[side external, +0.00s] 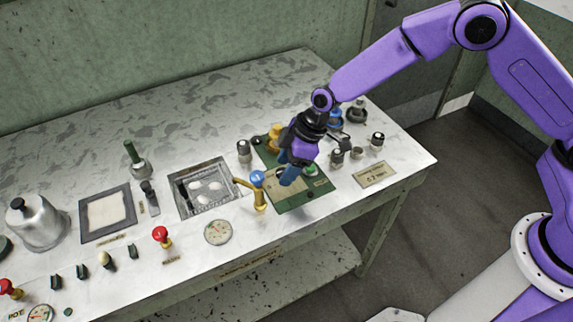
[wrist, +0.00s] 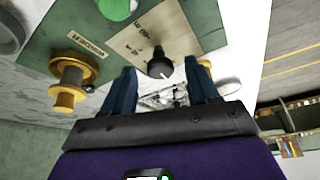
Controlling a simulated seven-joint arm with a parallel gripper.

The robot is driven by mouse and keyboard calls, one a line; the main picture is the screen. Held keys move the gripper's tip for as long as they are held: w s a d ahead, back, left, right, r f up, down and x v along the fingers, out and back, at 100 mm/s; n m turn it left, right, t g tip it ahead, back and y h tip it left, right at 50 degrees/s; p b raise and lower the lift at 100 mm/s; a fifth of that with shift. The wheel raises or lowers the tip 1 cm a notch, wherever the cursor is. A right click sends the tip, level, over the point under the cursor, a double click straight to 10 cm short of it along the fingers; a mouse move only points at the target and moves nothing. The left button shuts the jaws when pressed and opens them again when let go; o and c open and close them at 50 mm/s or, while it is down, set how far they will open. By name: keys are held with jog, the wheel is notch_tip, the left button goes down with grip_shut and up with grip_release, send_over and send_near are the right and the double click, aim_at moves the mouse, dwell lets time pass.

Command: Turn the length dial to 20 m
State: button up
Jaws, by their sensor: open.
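The length dial (wrist: 160,68) is a small black knob with a white pointer mark, on a cream plate (wrist: 180,22) set in a green panel (wrist: 35,50). The plate's markings are too small to read. In the wrist view my gripper (wrist: 163,84) is open, with one blue finger on each side of the dial in the picture. Whether they touch it I cannot tell. In the side view my gripper (side external: 287,170) is low over the green panel (side external: 296,203) and hides the dial.
A brass spool (wrist: 68,82) stands on the panel near the fingers, and a green button (wrist: 118,8) is close by. Several black-and-silver knobs (side external: 377,140) stand right of the panel. A blue-topped brass tap (side external: 257,180) and a steel basin (side external: 205,213) are to its left.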

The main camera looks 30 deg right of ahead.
jog(key=shift+f, duration=0.1)
jog(key=c, duration=1)
jog(key=shift+c, duration=0.2)
jog(key=shift+s+m+t+h, duration=0.1)
jog(key=shift+m+t+h, duration=0.45)
jog(key=shift+m, duration=1.35)
jog(key=shift+a+m, duration=0.1)
jog(key=shift+m, duration=0.2)
jog(key=o, duration=1)
